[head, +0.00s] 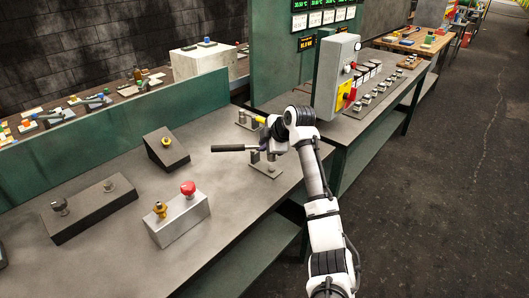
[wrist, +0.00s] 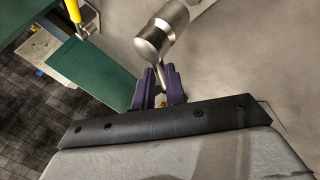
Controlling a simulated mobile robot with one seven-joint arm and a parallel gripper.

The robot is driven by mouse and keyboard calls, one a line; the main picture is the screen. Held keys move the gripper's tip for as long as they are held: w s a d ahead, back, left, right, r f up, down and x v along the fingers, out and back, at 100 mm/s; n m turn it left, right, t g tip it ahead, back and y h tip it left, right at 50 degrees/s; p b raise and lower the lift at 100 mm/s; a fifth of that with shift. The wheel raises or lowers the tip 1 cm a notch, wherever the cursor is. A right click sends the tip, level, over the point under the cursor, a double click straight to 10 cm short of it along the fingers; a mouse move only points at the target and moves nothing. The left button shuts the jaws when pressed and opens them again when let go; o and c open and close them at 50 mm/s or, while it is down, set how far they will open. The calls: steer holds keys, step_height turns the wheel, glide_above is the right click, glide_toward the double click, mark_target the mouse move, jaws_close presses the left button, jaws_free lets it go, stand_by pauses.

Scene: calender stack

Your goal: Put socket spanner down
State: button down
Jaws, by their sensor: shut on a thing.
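My gripper (head: 264,145) is over the grey bench, beside a small metal stand with upright posts (head: 267,170). The socket spanner (head: 229,148) shows as a dark handle pointing left from the gripper, roughly level. In the wrist view, the purple fingers (wrist: 160,84) are shut on a thin metal part below a thick silver cylinder (wrist: 152,42), apparently the spanner. The gripper hides part of the spanner and stand. I cannot tell whether the spanner touches the posts.
A yellow-handled tool (head: 260,119) lies at another stand behind the gripper; it also shows in the wrist view (wrist: 73,10). A grey control cabinet (head: 336,77) is close on the right. A box with a red button (head: 180,219) stands front left. Bare bench (head: 110,255) lies in front.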

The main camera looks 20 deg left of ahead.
steer(key=shift+f+p, duration=0.6)
steer(key=shift+f, duration=1.5)
steer(key=shift+f, duration=0.15)
steer(key=c, duration=1.4)
jaws_free()
steer(key=shift+c, duration=0.2)
steer(key=shift+r, duration=0.3)
steer(key=shift+s+d+r+b, duration=0.15)
steer(key=shift+d+b, duration=0.1)
steer(key=shift+b, duration=0.1)
steer(key=b+v, duration=0.3)
steer(key=v, duration=0.8)
steer(key=shift+b, duration=0.3)
